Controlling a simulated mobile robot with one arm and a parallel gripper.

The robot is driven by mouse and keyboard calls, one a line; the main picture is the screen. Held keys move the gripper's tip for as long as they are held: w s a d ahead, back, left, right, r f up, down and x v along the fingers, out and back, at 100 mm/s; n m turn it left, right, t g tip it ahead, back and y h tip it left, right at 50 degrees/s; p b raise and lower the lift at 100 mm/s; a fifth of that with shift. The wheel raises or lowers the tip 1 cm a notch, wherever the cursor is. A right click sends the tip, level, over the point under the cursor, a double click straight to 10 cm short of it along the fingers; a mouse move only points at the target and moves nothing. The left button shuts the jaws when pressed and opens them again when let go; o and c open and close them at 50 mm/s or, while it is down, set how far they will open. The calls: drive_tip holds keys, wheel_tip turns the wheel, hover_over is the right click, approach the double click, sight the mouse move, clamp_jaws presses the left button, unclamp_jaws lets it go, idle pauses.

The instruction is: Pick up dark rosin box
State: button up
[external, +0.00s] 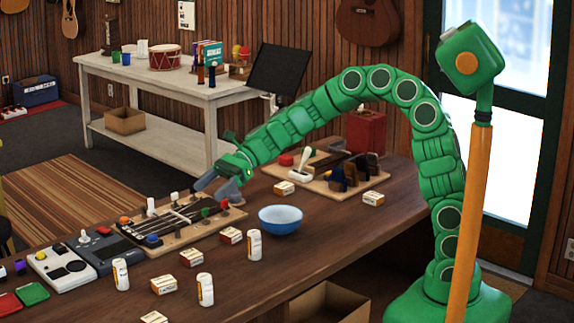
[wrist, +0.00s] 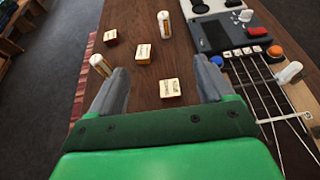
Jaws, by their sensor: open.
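Several small rosin boxes lie on the brown table. Two show dark red-brown sides under pale labels in the external view: one box (external: 231,235) left of the blue bowl, another box (external: 191,257) farther left. I cannot tell which is the dark rosin box. In the wrist view a cream-labelled box (wrist: 171,88) lies between the fingers in the picture, and a dark red box (wrist: 110,37) lies farther off, upper left. My gripper (external: 216,190) is open and empty, above the fretted board; its spread fingers also show in the wrist view (wrist: 162,78).
A blue bowl (external: 280,219) stands near the table's middle. White bottles (external: 254,245) (external: 205,289) (external: 121,274) stand among the boxes. The fretted board (external: 180,222) and a grey pedal unit (external: 103,250) lie along the far edge. A tool board (external: 325,172) is at right.

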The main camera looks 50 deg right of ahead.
approach(196, 251)
drive_tip(key=shift+s+a, duration=0.1)
drive_tip(key=shift+a, duration=1.15)
drive_tip(key=shift+x, duration=3.95)
drive_tip(key=shift+d+f, duration=0.1)
drive_tip(key=shift+f, duration=0.05)
drive_tip(key=c, duration=1)
drive_tip(key=shift+c, duration=0.2)
drive_tip(key=shift+r, duration=0.6)
drive_tip(key=s+d+r, duration=0.8)
drive_tip(key=s+r, duration=0.3)
drive_tip(key=r, duration=0.1)
drive_tip(key=shift+d, duration=0.4)
